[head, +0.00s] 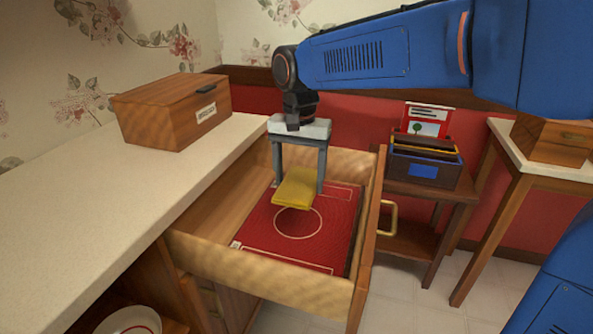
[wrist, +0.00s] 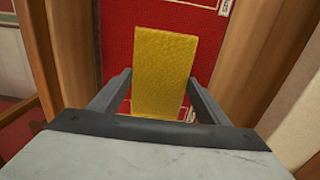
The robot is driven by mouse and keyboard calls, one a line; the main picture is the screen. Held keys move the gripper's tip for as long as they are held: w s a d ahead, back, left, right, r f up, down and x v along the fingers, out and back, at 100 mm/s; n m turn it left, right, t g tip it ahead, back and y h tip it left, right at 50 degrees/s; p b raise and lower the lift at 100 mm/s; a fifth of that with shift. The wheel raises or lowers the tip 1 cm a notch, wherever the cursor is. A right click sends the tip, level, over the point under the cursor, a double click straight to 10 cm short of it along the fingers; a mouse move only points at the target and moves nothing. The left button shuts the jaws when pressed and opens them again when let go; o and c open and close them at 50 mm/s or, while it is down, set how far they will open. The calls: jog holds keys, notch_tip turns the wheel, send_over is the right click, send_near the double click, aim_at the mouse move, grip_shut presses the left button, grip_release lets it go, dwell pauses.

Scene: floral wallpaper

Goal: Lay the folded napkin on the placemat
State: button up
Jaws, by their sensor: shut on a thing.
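The folded napkin (head: 296,187) is yellow and is gripped between the fingers of my gripper (head: 298,184). In the wrist view the napkin (wrist: 165,70) stretches forward from between the two fingers (wrist: 160,98). The placemat (head: 329,223) is red with thin pale lines and a pale circle, and lies inside an open wooden drawer (head: 262,284). The napkin is over the far part of the placemat; I cannot tell whether it touches it. The placemat (wrist: 115,30) also fills the background behind the napkin in the wrist view.
Drawer walls stand close around my gripper. A wooden box (head: 165,115) sits on the pale counter (head: 110,190) at left. A small side table (head: 440,192) with a file box (head: 425,165) stands behind the drawer. A bowl (head: 130,322) is at lower left.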

jog(key=shift+f, duration=2.9)
jog(key=o, duration=1.2)
jog(key=shift+r, duration=0.1)
jog(key=shift+r, duration=4.45)
